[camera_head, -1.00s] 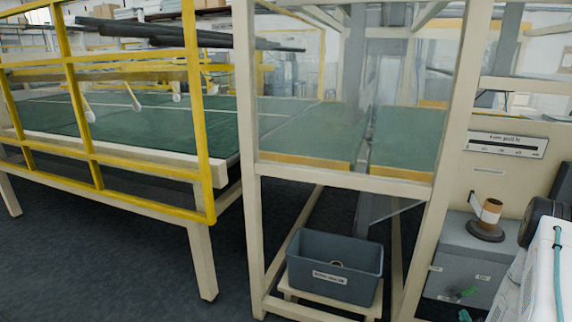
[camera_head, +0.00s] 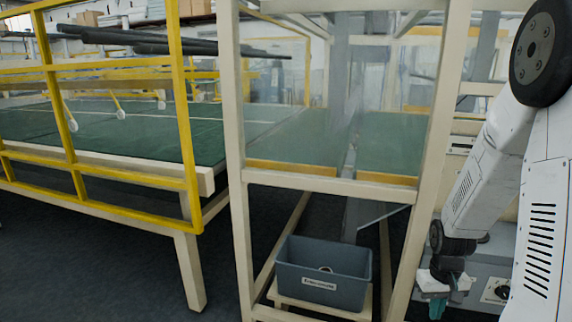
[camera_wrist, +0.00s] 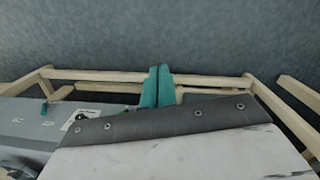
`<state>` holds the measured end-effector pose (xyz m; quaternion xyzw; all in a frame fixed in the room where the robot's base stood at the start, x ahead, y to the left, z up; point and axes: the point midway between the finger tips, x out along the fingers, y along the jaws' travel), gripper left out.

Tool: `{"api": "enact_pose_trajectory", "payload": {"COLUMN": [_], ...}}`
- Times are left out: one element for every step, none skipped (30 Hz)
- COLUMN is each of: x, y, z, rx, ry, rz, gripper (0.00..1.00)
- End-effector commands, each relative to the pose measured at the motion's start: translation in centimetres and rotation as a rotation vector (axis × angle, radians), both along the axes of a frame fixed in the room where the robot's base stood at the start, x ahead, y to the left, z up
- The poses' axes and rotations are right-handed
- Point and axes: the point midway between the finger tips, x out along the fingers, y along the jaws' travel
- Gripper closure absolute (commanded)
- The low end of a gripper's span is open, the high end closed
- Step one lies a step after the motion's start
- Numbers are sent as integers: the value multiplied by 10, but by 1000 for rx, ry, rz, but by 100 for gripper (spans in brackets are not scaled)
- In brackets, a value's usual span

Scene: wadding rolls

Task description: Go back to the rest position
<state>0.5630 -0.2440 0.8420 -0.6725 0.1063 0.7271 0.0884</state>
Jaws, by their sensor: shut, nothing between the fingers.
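My gripper (camera_head: 437,302) hangs at the lower right of the head view, below my white arm, in front of the grey cabinet. Its teal fingers also show in the wrist view (camera_wrist: 157,87), close together with nothing between them. A blue-grey bin (camera_head: 322,293) with a label stands low inside the beige frame, left of my gripper and apart from it. A roll's end (camera_head: 325,269) shows partly inside the bin. The spindle with the roll on the cabinet is hidden behind my arm.
A beige frame (camera_head: 330,186) with clear panels stands in front. A yellow railing (camera_head: 184,110) and green-topped table (camera_head: 120,135) are at left. The grey cabinet (camera_head: 478,268) is close behind my gripper. Dark floor (camera_head: 90,270) is open at the lower left.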

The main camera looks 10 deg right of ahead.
Motion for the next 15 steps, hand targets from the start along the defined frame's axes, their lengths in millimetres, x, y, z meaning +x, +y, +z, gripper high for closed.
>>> {"api": "enact_pose_trajectory", "payload": {"x": [-4, -9, -15, -19, -25, -32, -37, -43, -52, -58, -64, -73, -79, -85, -94], "y": [15, 25, 37, 46, 55, 67, 76, 85, 96, 104, 112, 123, 130, 138, 147], "z": [24, 36, 53, 64, 75, 90, 101, 111, 125, 134, 144, 155, 164, 172, 182], "rx": [4, 10, 15, 21, 25, 29, 33, 35, 39, 40, 42, 43, 44, 44, 44], "ry": [13, 28, 45, 57, 67, 82, 89, 96, 105, 109, 112, 114, 114, 111, 106], "rz": [0, -4, -8, -12, -13, -15, -13, -11, -10, -6, -1, 6, 13, 22, 34], "gripper": [100, 100, 100, 100, 100, 100, 100, 100, 100, 100, 100, 100, 100, 100, 100]}}
